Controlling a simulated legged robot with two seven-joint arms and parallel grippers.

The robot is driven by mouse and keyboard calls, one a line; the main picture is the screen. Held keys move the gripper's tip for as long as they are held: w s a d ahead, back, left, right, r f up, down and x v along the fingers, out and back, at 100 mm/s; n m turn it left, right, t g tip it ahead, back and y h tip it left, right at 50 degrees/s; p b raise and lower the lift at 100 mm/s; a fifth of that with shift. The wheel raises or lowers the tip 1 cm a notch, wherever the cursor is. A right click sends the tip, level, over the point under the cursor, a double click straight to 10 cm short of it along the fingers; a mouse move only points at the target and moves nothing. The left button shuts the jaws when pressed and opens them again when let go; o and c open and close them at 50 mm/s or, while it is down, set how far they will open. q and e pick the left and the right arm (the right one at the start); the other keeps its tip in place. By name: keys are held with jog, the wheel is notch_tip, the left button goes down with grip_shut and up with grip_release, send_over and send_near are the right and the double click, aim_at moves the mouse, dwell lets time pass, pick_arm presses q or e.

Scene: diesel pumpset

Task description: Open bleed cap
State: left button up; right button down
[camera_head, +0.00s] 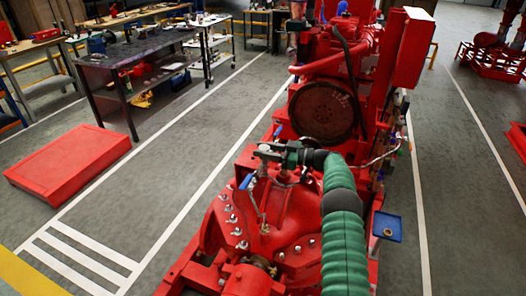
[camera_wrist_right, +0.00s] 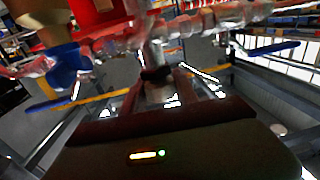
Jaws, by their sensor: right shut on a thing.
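My right gripper (camera_head: 270,152) is above the red pump casing (camera_head: 285,205), at the end of the green-sleeved arm. In the right wrist view its two fingers (camera_wrist_right: 160,88) are shut on a small metal fitting (camera_wrist_right: 155,52), which looks like the bleed cap. The fitting is small and blurred there, and the gripper hides it in the head view. A valve with a blue handle (camera_head: 246,181) stands on a thin pipe just left of and below the gripper. A blue handle (camera_wrist_right: 70,66) also shows at the left in the right wrist view. My left gripper is not in view.
The large dark flywheel (camera_head: 323,112) and red engine stand right behind the gripper. A small blue tray (camera_head: 387,227) is at the pump's right side. Workbenches (camera_head: 135,55) and a red floor box (camera_head: 70,165) are on the left. The floor between is clear.

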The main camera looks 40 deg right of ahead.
jog(key=c, duration=1.3)
grip_release()
jog(key=shift+d+r, duration=0.1)
jog(key=shift+r, duration=0.05)
jog(key=o, duration=0.4)
jog(key=shift+d, duration=0.1)
jog(key=v, duration=1.1)
jog(key=b+v, duration=0.1)
jog(key=v, duration=0.4)
jog(key=shift+s+d+f, duration=0.25)
jog(key=shift+s, duration=0.1)
jog(key=shift+s+f, duration=0.1)
